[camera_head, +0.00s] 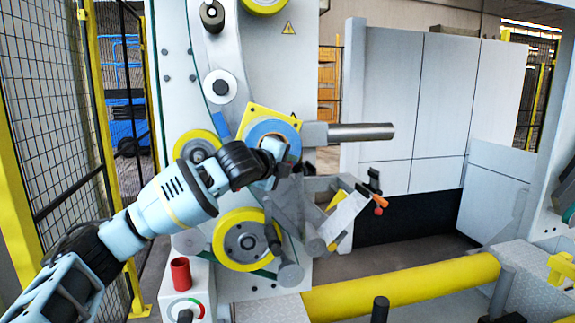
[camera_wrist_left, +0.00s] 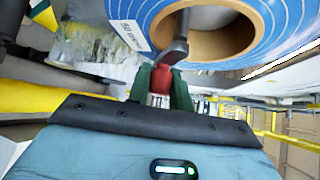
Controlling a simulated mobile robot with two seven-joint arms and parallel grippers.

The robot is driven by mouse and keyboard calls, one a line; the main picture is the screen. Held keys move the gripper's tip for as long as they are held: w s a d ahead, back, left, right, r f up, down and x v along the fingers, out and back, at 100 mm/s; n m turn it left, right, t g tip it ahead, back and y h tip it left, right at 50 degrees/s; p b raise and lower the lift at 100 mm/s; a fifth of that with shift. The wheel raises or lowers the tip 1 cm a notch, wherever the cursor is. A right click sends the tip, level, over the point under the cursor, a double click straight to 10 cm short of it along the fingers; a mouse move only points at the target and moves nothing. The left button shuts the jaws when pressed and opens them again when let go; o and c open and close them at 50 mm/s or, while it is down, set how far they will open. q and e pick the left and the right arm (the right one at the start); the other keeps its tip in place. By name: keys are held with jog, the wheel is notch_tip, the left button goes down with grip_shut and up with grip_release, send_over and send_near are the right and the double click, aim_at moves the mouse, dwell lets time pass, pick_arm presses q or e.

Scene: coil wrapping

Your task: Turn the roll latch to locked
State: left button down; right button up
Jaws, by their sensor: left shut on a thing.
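A blue roll (camera_head: 258,127) with a pale core sits on the machine's upright plate in the head view. In the left wrist view the roll (camera_wrist_left: 276,30) shows close up, with a brown core. A grey lever (camera_wrist_left: 180,42) with a red end (camera_wrist_left: 160,82) stands in front of the roll's face and core; I take it for the roll latch. My left gripper (camera_wrist_left: 160,90) is shut on the red end with its green fingers. In the head view my left gripper (camera_head: 276,170) is just below the roll and hides the lever. My right gripper is not in view.
A yellow wheel (camera_head: 228,240) and grey rollers lie close below my left gripper. A steel bar (camera_head: 360,132) sticks out right of the roll. A hinged arm with an orange handle (camera_head: 379,201) stands farther right. A yellow tube (camera_head: 400,285) crosses the lower right.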

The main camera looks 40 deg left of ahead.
pick_arm(q)
jog(key=c, duration=1.3)
grip_release()
jog(key=shift+f, duration=0.1)
jog(key=shift+o, duration=0.2)
jog(key=v, duration=0.7)
jog(key=shift+s, duration=0.4)
jog(key=shift+d, duration=0.1)
